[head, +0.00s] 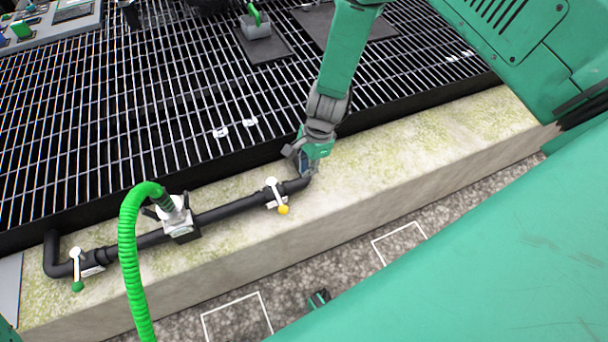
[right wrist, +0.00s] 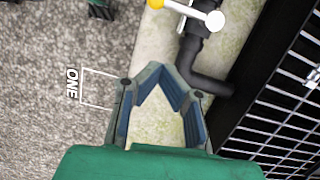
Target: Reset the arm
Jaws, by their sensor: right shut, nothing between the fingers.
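My right gripper (head: 305,168) hangs down at the right end of the black pipe (head: 232,208) in the head view. It is shut with nothing held; its tips also show in the right wrist view (right wrist: 156,72). In the head view it overlaps the pipe's end; I cannot tell whether they touch. In the wrist view the pipe's bent end (right wrist: 208,86) lies to the right of the fingers. A white valve handle with a yellow tip (head: 283,209) sits on the pipe just left of the gripper. My left gripper is not in view.
The pipe lies on a concrete ledge (head: 420,150) beside a black metal grating (head: 150,110). A green hose (head: 131,255) joins a fitting on the pipe. A green-tipped valve (head: 77,286) is at the left. White-outlined gravel (head: 345,270) lies in front.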

